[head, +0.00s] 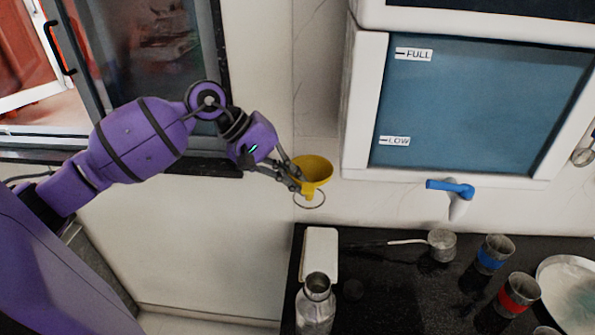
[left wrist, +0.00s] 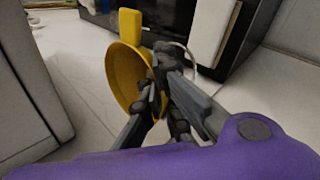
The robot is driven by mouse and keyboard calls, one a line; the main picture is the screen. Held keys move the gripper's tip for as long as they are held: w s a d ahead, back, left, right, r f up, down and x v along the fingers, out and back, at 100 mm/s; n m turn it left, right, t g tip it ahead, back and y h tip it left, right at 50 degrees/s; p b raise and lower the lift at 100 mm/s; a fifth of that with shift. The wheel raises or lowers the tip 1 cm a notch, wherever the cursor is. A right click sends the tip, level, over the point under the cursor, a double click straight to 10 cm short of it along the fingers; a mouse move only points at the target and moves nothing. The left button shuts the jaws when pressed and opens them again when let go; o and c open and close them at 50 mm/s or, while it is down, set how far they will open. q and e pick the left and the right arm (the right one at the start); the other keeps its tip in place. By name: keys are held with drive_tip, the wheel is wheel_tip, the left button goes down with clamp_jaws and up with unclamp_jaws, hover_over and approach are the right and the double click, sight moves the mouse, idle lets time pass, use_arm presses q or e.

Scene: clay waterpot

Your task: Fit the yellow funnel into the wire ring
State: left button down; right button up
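The yellow funnel (head: 314,170) is held in the air in the head view, wide mouth up and spout down. My left gripper (head: 294,179) is shut on the funnel's side. The left wrist view also shows the funnel (left wrist: 108,82), with the left gripper's fingers (left wrist: 160,88) at its wall. The thin wire ring (head: 322,204) is just below the funnel, and the spout overlaps it in the head view. In the left wrist view, part of the ring (left wrist: 190,58) shows behind the fingers, right of the spout. I cannot tell whether the spout tip is inside it. My right gripper is not in view.
Below the ring is a dark counter (head: 385,285) with a white block (head: 320,250), a metal bottle (head: 316,308), a ladle (head: 441,243) and two banded cups (head: 492,253). A water tank (head: 470,110) with a blue tap (head: 450,187) stands at right.

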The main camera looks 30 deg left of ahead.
sight(295, 200)
use_arm(q)
wheel_tip(295, 200, down, 2)
drive_tip(key=shift+f+b, duration=0.2)
drive_tip(key=shift+b, duration=0.25)
drive_tip(key=shift+f+b, duration=0.45)
drive_tip(key=shift+f, duration=0.25)
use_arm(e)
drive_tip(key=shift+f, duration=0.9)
use_arm(q)
drive_tip(key=shift+s+f, duration=0.15)
drive_tip(key=shift+f, duration=0.05)
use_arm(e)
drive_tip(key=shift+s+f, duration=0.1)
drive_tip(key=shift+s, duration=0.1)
use_arm(q)
drive_tip(key=c, duration=2)
unclamp_jaws()
drive_tip(key=shift+f, duration=0.1)
drive_tip(key=shift+o, duration=0.7)
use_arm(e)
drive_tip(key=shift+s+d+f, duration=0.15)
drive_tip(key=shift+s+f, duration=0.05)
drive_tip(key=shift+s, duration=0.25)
